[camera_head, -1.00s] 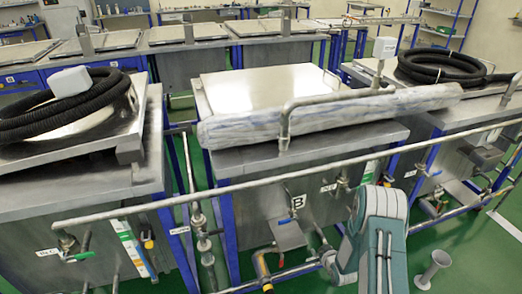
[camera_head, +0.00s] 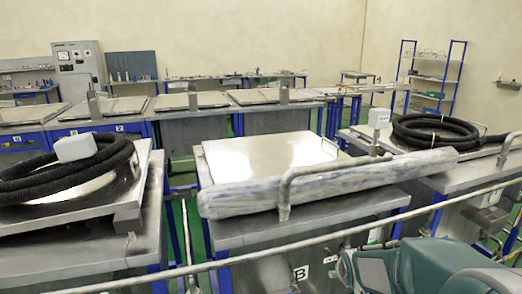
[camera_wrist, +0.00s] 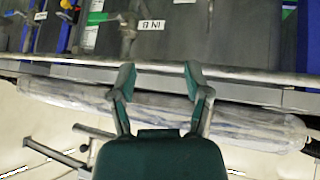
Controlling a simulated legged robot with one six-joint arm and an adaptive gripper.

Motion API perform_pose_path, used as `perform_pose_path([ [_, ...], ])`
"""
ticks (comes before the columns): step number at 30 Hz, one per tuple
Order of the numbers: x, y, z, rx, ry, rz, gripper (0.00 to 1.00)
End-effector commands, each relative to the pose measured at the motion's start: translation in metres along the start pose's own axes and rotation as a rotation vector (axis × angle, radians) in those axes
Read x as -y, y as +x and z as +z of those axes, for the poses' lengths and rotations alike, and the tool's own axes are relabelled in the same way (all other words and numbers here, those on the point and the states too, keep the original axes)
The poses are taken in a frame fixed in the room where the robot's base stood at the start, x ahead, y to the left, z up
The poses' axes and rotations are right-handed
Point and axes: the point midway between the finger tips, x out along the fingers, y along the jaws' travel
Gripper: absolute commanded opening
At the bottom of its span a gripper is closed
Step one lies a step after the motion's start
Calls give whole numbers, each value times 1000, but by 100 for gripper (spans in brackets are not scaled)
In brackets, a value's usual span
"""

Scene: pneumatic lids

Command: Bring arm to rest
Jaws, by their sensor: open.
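My gripper (camera_wrist: 158,80) shows in the wrist view with its two green-tipped fingers spread apart and nothing between them. Beyond the fingers are a metal rail (camera_wrist: 250,77) and the grey tank front (camera_wrist: 235,40) with a sign on it. In the head view, part of my green and grey arm (camera_head: 420,268) shows at the bottom right; the gripper itself is not visible there. The middle tank's metal lid (camera_head: 265,150) lies flat and shut.
Black coiled hoses lie on the left tank (camera_head: 70,180) and the right tank (camera_head: 437,132). A long pipe rail (camera_head: 240,259) runs across the tank fronts. More lidded tanks stand in a row behind, with a shelf rack (camera_head: 430,80) at the back right.

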Motion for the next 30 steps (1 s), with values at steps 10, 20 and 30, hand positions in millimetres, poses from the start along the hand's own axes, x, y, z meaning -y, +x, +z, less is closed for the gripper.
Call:
perform_pose_path([
  [10,18,-125,26,76,83,-16,63],
  [20,43,-219,85,154,149,-73,63],
  [30,56,-251,119,197,172,-107,63],
])
